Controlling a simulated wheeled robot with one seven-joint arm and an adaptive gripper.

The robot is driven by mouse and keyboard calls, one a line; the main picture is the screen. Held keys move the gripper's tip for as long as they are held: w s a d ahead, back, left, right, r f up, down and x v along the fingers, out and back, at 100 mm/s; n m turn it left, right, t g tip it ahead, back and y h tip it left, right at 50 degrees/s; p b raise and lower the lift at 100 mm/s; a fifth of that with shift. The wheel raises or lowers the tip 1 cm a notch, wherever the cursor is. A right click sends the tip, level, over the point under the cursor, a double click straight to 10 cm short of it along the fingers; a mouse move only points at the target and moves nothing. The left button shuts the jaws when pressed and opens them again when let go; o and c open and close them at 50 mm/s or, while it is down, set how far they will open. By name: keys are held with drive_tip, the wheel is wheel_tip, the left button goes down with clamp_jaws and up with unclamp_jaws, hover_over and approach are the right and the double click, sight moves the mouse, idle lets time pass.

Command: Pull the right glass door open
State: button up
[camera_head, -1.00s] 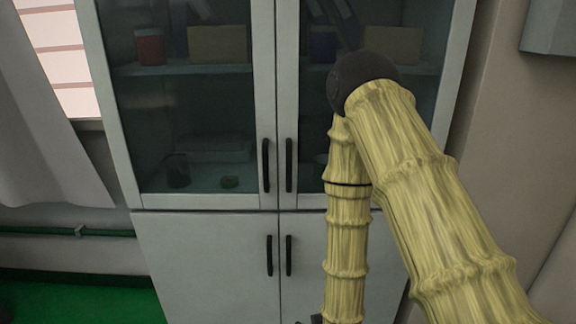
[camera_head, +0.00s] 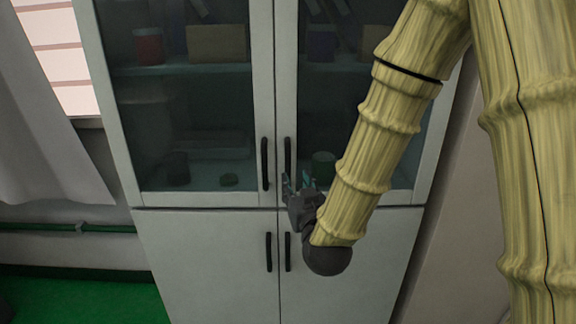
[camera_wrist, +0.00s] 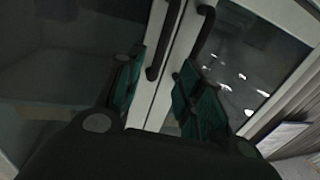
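The right glass door (camera_head: 341,95) of the white cabinet is shut, with a dark vertical handle (camera_head: 288,158) by the middle seam. My gripper (camera_head: 300,182) is at the lower end of this handle, partly overlapping it. In the wrist view my gripper (camera_wrist: 162,92) is open, its two teal-padded fingers apart. The right door's handle (camera_wrist: 204,32) shows ahead, near the right finger. The left door's handle (camera_wrist: 162,45) reaches down between the fingers. I see no grip on either handle, and cannot tell whether a finger touches one.
The left glass door (camera_head: 185,110) is shut, with its own handle (camera_head: 265,163) close by. Solid lower doors (camera_head: 210,265) have two more handles. Shelves behind the glass hold boxes and cups. A wall (camera_head: 468,190) stands to the right, a curtain (camera_head: 45,140) to the left.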

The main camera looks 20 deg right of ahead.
sight(288, 167)
drive_tip(key=w+p, duration=0.1)
drive_tip(key=w, duration=0.2)
drive_tip(key=w+p, duration=0.1)
drive_tip(key=w, duration=0.3)
drive_tip(key=w+d+p, duration=0.1)
drive_tip(key=w, duration=0.2)
drive_tip(key=shift+w, duration=0.2)
drive_tip(key=shift+c, duration=0.3)
drive_tip(key=shift+a, duration=0.1)
clamp_jaws()
